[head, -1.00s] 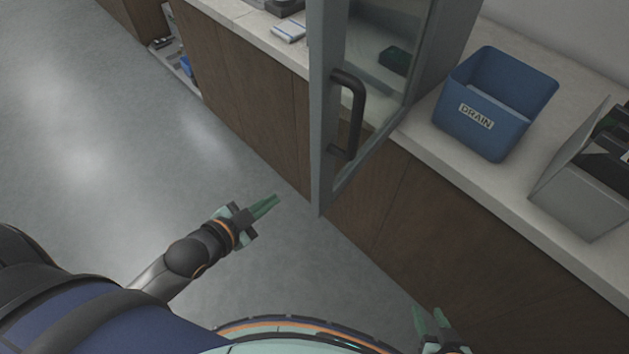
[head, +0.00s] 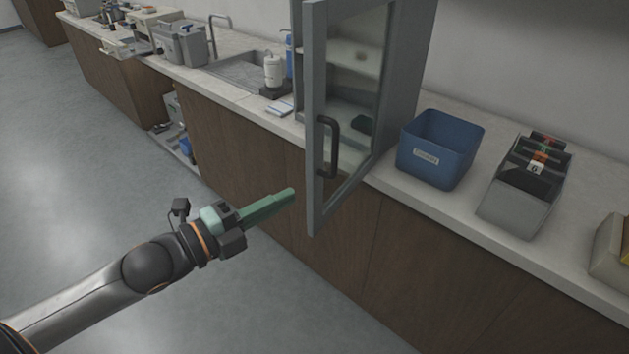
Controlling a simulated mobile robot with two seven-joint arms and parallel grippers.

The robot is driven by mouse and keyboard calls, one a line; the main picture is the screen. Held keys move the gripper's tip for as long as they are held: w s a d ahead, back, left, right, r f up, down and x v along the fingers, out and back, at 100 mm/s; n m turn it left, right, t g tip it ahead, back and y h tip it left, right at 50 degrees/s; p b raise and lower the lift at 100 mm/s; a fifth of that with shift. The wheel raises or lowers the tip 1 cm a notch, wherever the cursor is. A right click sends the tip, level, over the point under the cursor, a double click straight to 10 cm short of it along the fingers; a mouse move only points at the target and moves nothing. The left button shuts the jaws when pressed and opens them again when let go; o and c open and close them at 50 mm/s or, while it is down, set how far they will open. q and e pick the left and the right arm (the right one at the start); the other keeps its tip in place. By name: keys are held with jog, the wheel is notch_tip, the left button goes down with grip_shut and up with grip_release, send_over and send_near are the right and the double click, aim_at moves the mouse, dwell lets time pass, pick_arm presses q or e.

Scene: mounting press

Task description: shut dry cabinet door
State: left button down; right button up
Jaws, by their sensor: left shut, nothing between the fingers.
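The dry cabinet (head: 400,75) stands on the counter, a grey frame with glass and shelves inside. Its door (head: 316,200) stands open, swung out past the counter's front edge toward me. A dark bar handle (head: 330,147) is on the door's face. My left gripper (head: 290,194) is shut and empty, with its green fingers pointing right. In the picture its tips are just left of the door's lower edge; I see a small gap between them. My right gripper is out of view.
A blue bin (head: 440,150) and a grey box of dark items (head: 523,190) stand on the counter right of the cabinet. A sink (head: 240,72), bottle (head: 272,72) and equipment are to its left. The floor (head: 70,200) at left is clear.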

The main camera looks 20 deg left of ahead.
aim_at(309, 168)
pick_arm(q)
jog(key=shift+m, duration=0.3)
jog(key=x, duration=0.3)
jog(key=p+x, duration=0.1)
jog(key=x, duration=0.2)
jog(key=r+p+x, duration=0.1)
jog(key=x, duration=0.3)
jog(key=shift+s+d, duration=0.1)
jog(key=shift+d, duration=0.25)
jog(key=a, duration=0.2)
jog(key=shift+a+f, duration=0.2)
jog(key=shift+a, duration=0.1)
jog(key=shift+w+a, duration=0.3)
jog(key=shift+a, duration=0.45)
jog(key=shift+a, duration=0.1)
